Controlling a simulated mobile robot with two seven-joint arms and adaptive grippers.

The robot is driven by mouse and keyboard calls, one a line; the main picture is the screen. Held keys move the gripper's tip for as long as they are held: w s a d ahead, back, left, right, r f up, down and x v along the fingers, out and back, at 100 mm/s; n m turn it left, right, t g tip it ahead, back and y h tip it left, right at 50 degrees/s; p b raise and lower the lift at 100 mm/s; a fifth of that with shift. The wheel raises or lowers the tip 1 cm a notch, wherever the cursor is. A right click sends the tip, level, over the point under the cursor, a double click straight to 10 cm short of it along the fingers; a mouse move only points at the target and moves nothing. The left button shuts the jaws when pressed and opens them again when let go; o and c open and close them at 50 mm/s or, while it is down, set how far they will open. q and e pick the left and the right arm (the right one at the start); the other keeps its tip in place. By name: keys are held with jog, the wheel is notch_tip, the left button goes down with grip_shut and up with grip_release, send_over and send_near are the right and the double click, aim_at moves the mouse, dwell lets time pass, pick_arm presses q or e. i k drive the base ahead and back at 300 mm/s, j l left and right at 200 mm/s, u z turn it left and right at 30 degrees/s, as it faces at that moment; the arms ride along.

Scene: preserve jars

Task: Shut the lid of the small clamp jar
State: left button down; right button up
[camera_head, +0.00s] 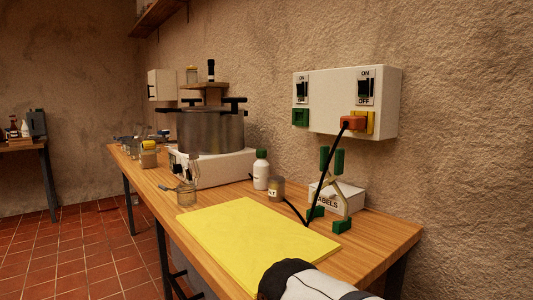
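A small glass jar (188,196) stands on the wooden bench just left of the yellow mat. A lid or wire part (192,171) rises above its rim and looks raised, so the jar appears open; the clamp is too small to make out. Part of my arm, white with a black end, comes in at the bottom right over the front of the mat. No fingertips show on it. Neither my left nor my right gripper is in view, and nothing is seen touching the jar.
The yellow mat (255,235) is bare. Behind it stand a jar with a label (276,190), a green-capped white bottle (261,172), green-ended tongs (333,190) and a labels box (350,197). A black cable hangs from the wall box (335,120). A large pot (210,131) stands further back.

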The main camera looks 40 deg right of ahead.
aim_at(192, 157)
jog(key=i+j+z, duration=0.15)
jog(key=z, duration=0.25)
jog(key=i+j+z, duration=0.15)
jog(key=j+z, duration=0.25)
jog(key=i+j+z, duration=0.1)
jog(key=z, duration=0.25)
jog(key=j+z, duration=0.4)
